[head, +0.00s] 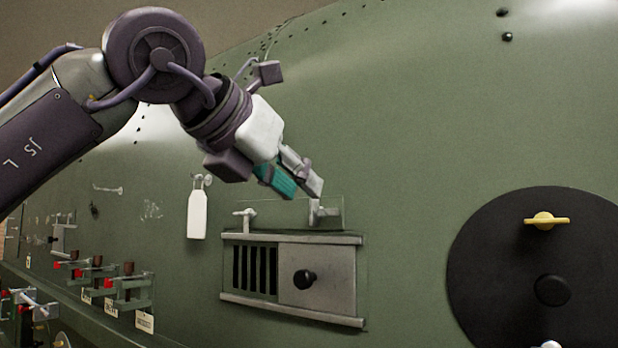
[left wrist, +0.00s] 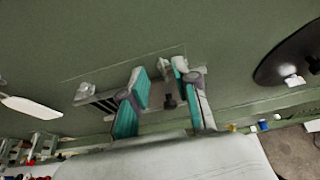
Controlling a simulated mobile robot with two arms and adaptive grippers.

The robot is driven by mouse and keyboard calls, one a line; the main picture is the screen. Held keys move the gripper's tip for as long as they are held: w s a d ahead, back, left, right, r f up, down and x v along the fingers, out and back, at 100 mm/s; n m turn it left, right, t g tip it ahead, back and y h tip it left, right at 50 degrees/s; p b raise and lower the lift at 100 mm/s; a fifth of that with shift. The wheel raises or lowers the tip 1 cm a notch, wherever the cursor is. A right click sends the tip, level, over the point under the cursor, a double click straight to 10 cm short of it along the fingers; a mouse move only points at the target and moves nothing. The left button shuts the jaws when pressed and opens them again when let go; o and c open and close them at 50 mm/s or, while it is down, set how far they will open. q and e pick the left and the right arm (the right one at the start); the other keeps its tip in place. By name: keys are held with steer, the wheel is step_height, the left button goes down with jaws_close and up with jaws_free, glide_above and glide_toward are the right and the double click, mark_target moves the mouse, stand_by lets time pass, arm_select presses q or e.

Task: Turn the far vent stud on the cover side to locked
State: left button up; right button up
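The vent (head: 229,262) is on the green skin panel, with dark slots at left and a grey sliding cover (head: 335,262) with a black knob at right. A light metal stud (head: 320,212) sits above the cover side. It also shows in the left wrist view (left wrist: 164,68), between my fingertips. A second stud (head: 245,214) sits above the slotted side, its bar roughly level. My left gripper (head: 303,191), with teal finger pads, is open and empty just above the cover-side stud. In the left wrist view its fingertips (left wrist: 160,72) stand apart. My right gripper is not in view.
A white tag (head: 197,213) hangs left of the vent. A black disc (head: 500,265) with a yellow wing handle (head: 546,220) is at right. Brackets with red parts (head: 125,285) and small tags line the lower left. The skin between vent and disc is clear.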

mark_target(324, 212)
arm_select(q)
steer(key=p+x, duration=0.1)
steer(key=x, duration=0.2)
steer(key=shift+c, duration=1)
jaws_close()
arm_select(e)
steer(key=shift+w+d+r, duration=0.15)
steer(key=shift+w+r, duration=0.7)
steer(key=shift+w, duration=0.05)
